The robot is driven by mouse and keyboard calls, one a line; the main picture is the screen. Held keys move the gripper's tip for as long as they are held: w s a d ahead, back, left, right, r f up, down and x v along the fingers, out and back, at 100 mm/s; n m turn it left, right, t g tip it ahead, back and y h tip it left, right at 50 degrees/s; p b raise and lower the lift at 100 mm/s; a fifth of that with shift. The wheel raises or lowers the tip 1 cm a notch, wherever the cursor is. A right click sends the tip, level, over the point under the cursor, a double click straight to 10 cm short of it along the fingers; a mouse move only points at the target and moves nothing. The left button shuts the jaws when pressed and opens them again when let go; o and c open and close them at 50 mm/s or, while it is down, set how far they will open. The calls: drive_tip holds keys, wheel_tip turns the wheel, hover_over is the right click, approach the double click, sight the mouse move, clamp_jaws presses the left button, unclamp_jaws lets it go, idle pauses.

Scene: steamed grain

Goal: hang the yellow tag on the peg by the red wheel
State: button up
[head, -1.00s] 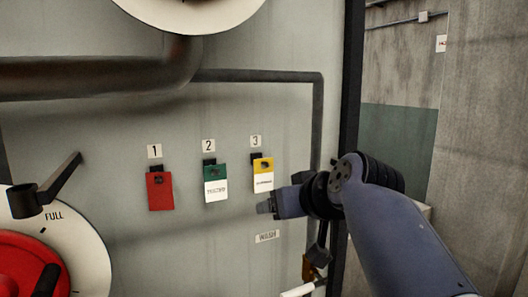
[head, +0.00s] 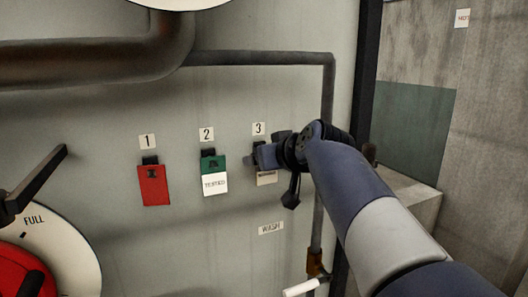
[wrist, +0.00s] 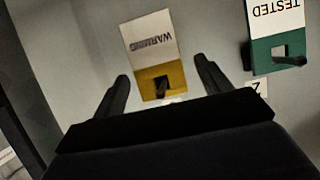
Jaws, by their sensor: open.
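The yellow tag (wrist: 164,80), yellow at its hole end and white with the word WARNING, hangs on a dark peg (wrist: 160,85) on the panel. In the head view it is under the number 3, and only its white lower part (head: 267,178) shows past my gripper (head: 252,162). In the wrist view my gripper (wrist: 165,82) is open, with one finger on each side of the tag and gaps to both. The red wheel (head: 30,275) is at the lower left of the head view, on a white dial marked FULL. No peg beside the wheel can be clearly made out.
A red tag (head: 153,187) hangs under 1 and a green and white TESTED tag (head: 214,175) under 2, left of my gripper. A dark lever (head: 40,180) sticks out above the dial. Pipes (head: 260,58) run above and down the right side.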

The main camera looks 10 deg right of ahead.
drive_tip(key=shift+w+a+f, duration=0.1)
drive_tip(key=shift+w+f, duration=0.05)
drive_tip(key=shift+w, duration=0.3)
drive_tip(key=c, duration=1.1)
idle(0.6)
drive_tip(key=shift+r, duration=0.2)
drive_tip(key=shift+s, duration=0.15)
idle(0.4)
drive_tip(key=shift+s+d+b, duration=0.15)
drive_tip(key=shift+s+b, duration=0.3)
drive_tip(key=shift+s, duration=0.3)
drive_tip(key=shift+s+d+b, duration=0.15)
drive_tip(key=shift+s+b, duration=0.25)
drive_tip(key=shift+s, duration=0.35)
drive_tip(key=shift+s, duration=0.15)
drive_tip(key=shift+s+d+b, duration=0.2)
drive_tip(key=shift+s+b, duration=0.3)
drive_tip(key=shift+s, duration=0.45)
drive_tip(key=shift+s+d+b, duration=0.2)
drive_tip(key=shift+s+b, duration=0.25)
drive_tip(key=shift+s, duration=0.55)
drive_tip(key=shift+s+d+b, duration=0.2)
drive_tip(key=shift+s+b, duration=0.3)
drive_tip(key=shift+s, duration=0.45)
